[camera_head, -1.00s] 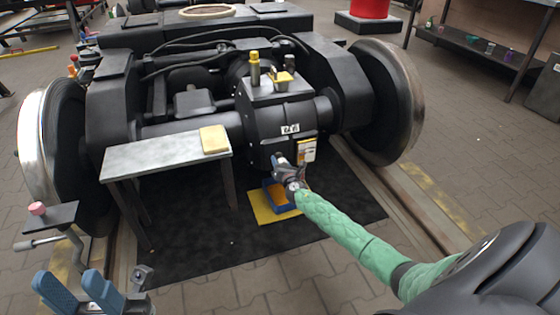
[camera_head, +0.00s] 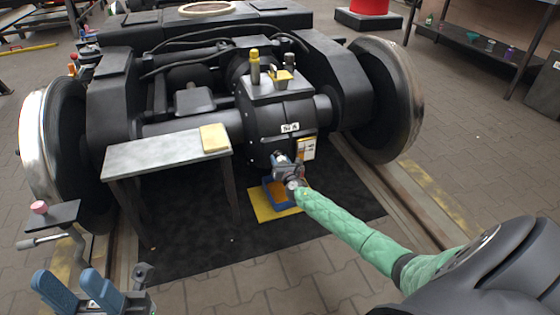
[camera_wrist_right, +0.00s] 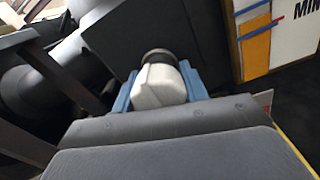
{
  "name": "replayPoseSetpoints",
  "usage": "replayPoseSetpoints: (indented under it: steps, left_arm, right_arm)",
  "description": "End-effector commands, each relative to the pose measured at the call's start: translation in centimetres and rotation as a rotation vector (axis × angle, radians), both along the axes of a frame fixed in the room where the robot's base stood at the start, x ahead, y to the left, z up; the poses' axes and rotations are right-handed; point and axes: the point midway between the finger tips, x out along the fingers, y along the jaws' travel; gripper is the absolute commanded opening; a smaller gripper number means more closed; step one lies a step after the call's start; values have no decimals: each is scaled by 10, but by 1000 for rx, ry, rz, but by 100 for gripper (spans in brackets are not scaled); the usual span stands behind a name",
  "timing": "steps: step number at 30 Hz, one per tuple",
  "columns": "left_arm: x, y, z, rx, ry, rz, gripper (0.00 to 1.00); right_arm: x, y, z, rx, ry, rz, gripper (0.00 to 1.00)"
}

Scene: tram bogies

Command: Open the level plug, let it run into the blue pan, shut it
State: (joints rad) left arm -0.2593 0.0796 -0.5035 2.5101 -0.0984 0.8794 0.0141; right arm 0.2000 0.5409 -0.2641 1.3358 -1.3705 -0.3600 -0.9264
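The level plug (camera_wrist_right: 160,85) is a pale, squarish head with a dark ring behind it, low on the dark gearbox (camera_head: 275,125). My right gripper (camera_head: 284,160) is at the gearbox's lower front. In the right wrist view its blue fingers (camera_wrist_right: 160,84) lie against both sides of the plug head, shut on it. In the head view the gripper hides the plug. The blue pan (camera_head: 284,207) stands under the gripper on a yellow mat, partly covered by the gripper and green sleeve. I see no oil running. My left gripper (camera_head: 68,284) is open and empty at the bottom left.
A grey side table (camera_head: 150,158) with a yellowish pad (camera_head: 214,138) stands left of the gearbox. The wheels (camera_head: 388,100) flank the bogie. A crank handle (camera_head: 45,241) is near my left gripper. The dark floor mat (camera_head: 200,240) is clear in front.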

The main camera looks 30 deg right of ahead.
Motion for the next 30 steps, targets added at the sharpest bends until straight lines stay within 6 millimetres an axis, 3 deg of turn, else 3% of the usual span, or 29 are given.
replayPoseSetpoints:
  steps: [1,3,14,30]
  left_arm:
    - [0,0,0,0,0,0,36]
    - [0,0,0,0,0,0,36]
    - [0,0,2,-1,0,0,36]
    - [-1,5,21,-34,-10,-12,36]
  right_arm:
    - [-1,1,-2,0,2,0,54]
    - [0,1,-1,0,1,0,64]
    - [-4,1,0,1,0,0,64]
    - [-67,16,0,0,1,0,64]
